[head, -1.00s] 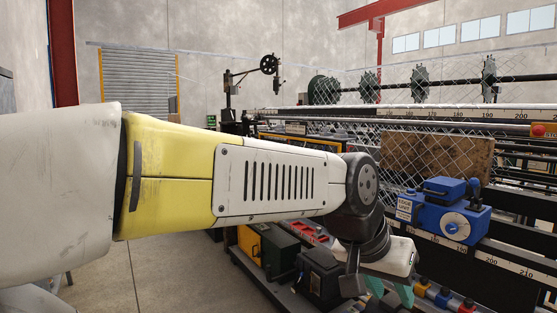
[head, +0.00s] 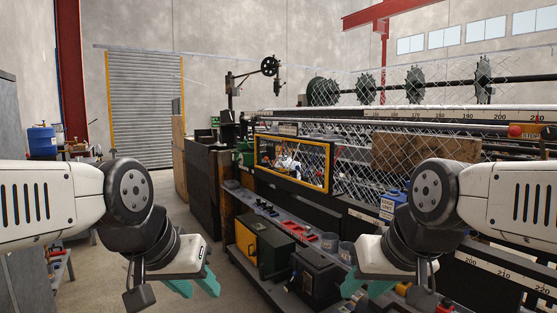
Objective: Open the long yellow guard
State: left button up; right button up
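The yellow-framed guard (head: 332,166) is a long panel on the front of the weaving machine, near the middle of the head view. It looks shut, flat against the machine, and its pane shows a blurred mix of parts or reflections. My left gripper (head: 194,283) is at the lower left with its teal fingers apart and nothing between them. My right gripper (head: 366,286) is at the lower middle, also with teal fingers apart and empty. Both grippers are nearer to me than the guard and touch nothing visible.
A blue device (head: 396,194) is partly hidden behind my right arm. A dark cabinet (head: 208,190) stands left of the guard. Clear floor (head: 165,215) lies left of the machine.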

aim_at(281, 158)
jog(key=i+j+z, duration=0.15)
jog(key=i, duration=0.35)
jog(key=i+j+z, duration=0.1)
jog(key=i, duration=0.4)
jog(key=i+j+z, duration=0.15)
jog(key=i, duration=0.35)
jog(key=i+j+z, duration=0.1)
jog(key=i+j, duration=0.2)
jog(key=i, duration=0.2)
jog(key=i+j+z, duration=0.15)
jog(key=i+j, duration=0.15)
jog(key=i, duration=0.15)
